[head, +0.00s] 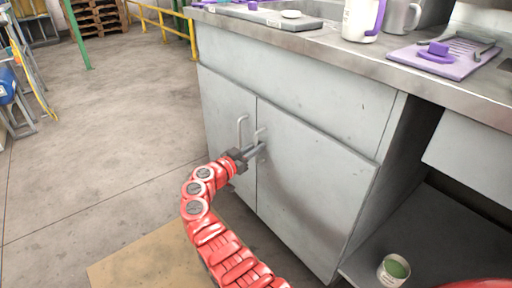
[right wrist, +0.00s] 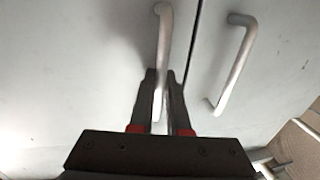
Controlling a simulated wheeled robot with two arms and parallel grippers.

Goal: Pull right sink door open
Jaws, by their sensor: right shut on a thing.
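The right sink door (head: 308,180) is a grey metal panel under the counter. It looks flush with the left door (head: 226,125), with no clear gap between them. Its bar handle (head: 261,133) stands near the seam. In the right wrist view the fingers (right wrist: 160,95) close around the lower part of the right door's handle (right wrist: 164,35). The left door's handle (right wrist: 236,62) is beside them, apart and ungripped. My left gripper is out of view.
The counter (head: 330,45) above holds a white jug (head: 360,20), a metal mug (head: 401,16) and a purple board (head: 445,58). A can (head: 393,270) stands on the low open shelf at the right.

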